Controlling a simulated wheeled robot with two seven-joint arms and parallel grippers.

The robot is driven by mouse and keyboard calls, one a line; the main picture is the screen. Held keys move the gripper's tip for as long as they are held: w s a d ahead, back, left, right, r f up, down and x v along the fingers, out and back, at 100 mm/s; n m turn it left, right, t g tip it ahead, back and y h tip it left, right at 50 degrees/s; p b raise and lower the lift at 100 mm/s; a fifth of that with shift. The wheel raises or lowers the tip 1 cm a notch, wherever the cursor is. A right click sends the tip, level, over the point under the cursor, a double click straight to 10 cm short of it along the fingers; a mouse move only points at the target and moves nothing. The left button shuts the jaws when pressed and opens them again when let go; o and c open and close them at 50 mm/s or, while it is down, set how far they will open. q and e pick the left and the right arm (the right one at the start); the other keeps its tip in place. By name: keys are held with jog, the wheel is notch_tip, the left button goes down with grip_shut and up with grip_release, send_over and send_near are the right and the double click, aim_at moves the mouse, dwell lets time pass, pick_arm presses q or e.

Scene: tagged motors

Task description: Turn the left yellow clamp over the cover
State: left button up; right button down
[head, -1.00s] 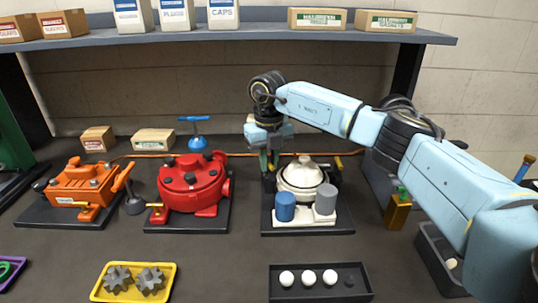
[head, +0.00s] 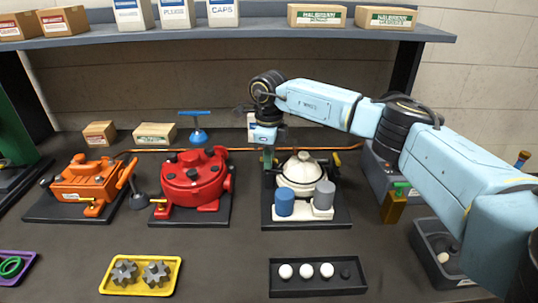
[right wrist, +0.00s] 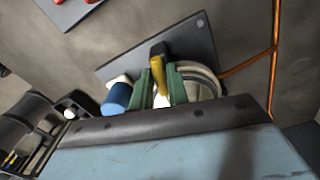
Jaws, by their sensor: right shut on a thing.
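My right gripper (head: 268,160) is at the left edge of this unit, pointing down. In the right wrist view, its green fingers (right wrist: 159,82) are closed around the left yellow clamp (right wrist: 157,72), which has a black end. The white cover (right wrist: 196,75) lies partly hidden behind a finger there. In the head view the clamp is mostly hidden by the gripper. My left gripper is not in view.
A red pump (head: 190,183) and an orange unit (head: 86,187) stand to the left. A black tray (head: 318,288) with white balls and a yellow tray (head: 140,290) with gears lie in front.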

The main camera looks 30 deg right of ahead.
jog(key=shift+r+n, duration=0.1)
jog(key=shift+n, duration=1.5)
jog(key=c, duration=1.4)
grip_release()
jog(key=shift+o, duration=0.2)
notch_tip(320, 180, up, 13)
jog(key=shift+r, duration=0.15)
